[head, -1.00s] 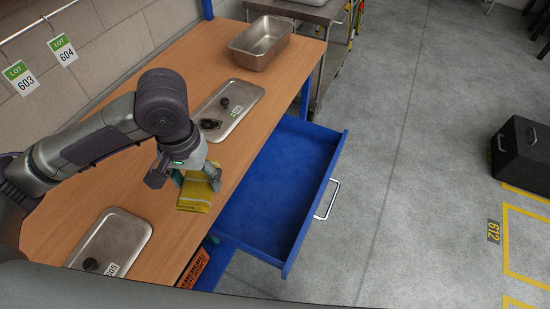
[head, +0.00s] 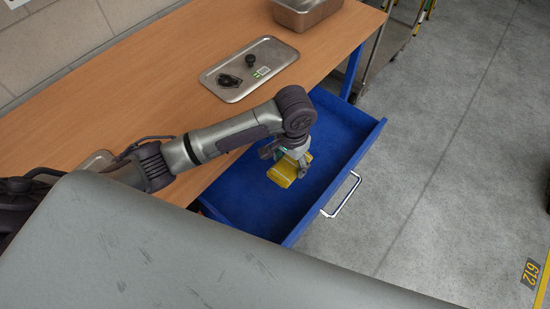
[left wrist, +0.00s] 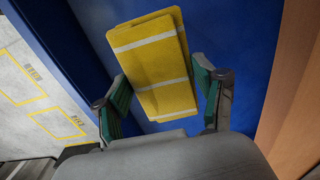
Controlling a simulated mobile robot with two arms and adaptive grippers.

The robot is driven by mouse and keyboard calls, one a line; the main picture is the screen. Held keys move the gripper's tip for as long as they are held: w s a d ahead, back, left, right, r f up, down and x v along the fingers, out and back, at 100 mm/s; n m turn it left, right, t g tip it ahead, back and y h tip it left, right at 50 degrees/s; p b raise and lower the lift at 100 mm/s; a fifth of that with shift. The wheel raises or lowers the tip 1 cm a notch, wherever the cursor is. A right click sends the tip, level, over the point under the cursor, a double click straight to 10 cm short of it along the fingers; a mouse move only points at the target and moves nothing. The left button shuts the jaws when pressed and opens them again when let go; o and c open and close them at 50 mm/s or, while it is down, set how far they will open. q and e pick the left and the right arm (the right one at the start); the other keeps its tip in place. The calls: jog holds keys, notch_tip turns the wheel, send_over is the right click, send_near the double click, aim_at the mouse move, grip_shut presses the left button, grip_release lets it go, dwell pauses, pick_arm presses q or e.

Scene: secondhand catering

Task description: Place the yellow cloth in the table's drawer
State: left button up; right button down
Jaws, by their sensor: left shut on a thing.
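The yellow cloth (head: 284,174) is folded, with pale stripes, and is held over the open blue drawer (head: 245,205). My left gripper (head: 296,163) is shut on the cloth, above the drawer's inside. In the left wrist view the cloth (left wrist: 158,60) stands out between the two green-padded fingers (left wrist: 165,100), with the blue drawer (left wrist: 235,40) behind it. I cannot tell whether the cloth touches the drawer's floor. The drawer is pulled out from under the wooden table (head: 150,75), with its metal handle (head: 342,196) towards the floor. My right gripper is not in view.
A metal tray with black parts (head: 250,70) lies on the table, and a deep metal pan (head: 305,12) stands at its far end. A metal cart (head: 395,40) stands beyond the table. The grey floor (head: 440,130) right of the drawer is clear.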

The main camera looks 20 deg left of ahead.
pick_arm(q)
jog(key=w+a+f, duration=0.3)
jog(key=a, duration=0.1)
jog(key=shift+a, duration=0.1)
jog(key=shift+w+a+f, duration=0.25)
jog(key=shift+a+f, duration=0.15)
notch_tip(320, 180, down, 3)
jog(key=shift+f, duration=0.4)
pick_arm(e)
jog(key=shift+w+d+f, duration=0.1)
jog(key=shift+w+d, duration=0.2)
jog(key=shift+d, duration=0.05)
pick_arm(q)
jog(key=shift+f, duration=0.1)
jog(key=o, duration=0.8)
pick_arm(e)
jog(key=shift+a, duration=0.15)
